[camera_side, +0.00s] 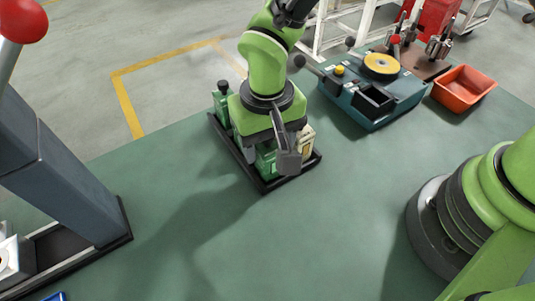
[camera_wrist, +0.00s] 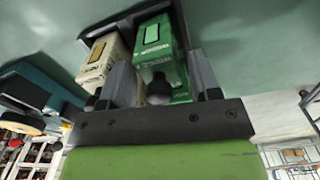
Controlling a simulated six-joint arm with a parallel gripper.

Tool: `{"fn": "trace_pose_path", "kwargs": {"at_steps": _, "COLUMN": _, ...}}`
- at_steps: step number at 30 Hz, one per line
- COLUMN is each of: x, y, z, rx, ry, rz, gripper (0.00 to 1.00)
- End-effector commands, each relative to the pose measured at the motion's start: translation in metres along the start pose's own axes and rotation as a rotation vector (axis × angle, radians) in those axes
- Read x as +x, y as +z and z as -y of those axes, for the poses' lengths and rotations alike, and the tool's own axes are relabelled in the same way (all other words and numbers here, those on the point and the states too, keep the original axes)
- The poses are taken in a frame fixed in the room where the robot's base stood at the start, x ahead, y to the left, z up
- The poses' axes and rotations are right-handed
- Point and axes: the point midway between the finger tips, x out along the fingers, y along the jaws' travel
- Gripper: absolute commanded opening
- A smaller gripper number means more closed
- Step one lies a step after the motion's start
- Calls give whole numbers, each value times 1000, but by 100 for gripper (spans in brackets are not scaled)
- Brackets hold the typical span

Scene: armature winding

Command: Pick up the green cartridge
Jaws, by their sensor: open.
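The green cartridge (camera_wrist: 152,45) has a pale label and a dark knob, and shows between my gripper's two grey fingers in the wrist view. In the side view part of this green cartridge (camera_side: 265,163) shows low between the fingers, in a black tray (camera_side: 246,172). My gripper (camera_side: 270,153) points down over the tray with its fingers on either side of the cartridge; it also shows in the wrist view (camera_wrist: 162,75). It is open. I cannot tell whether a finger touches the cartridge. The arm hides much of the tray.
A cream cartridge (camera_side: 306,137) stands close beside the green one, also in the wrist view (camera_wrist: 101,60). Another green cartridge (camera_side: 221,106) stands at the tray's far left. A teal machine (camera_side: 370,100) and an orange bin (camera_side: 463,88) are at the back right.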

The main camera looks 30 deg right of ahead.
Motion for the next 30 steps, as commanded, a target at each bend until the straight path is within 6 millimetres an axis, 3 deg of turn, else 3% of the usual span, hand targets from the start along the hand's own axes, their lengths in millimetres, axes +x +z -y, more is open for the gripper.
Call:
{"fn": "trace_pose_path", "kwargs": {"at_steps": 6, "x": 0, "y": 0, "z": 0, "rx": 1, "ry": 0, "rz": 0, "gripper": 55}}
{"fn": "trace_pose_path", "kwargs": {"at_steps": 12, "x": 0, "y": 0, "z": 0, "rx": 1, "ry": 0, "rz": 0, "gripper": 11}}
{"fn": "trace_pose_path", "kwargs": {"at_steps": 22, "x": -7, "y": 0, "z": 0, "rx": 1, "ry": -2, "rz": -2, "gripper": 11}}
{"fn": "trace_pose_path", "kwargs": {"at_steps": 30, "x": -59, "y": -1, "z": 1, "rx": 3, "ry": -5, "rz": -6, "gripper": 11}}
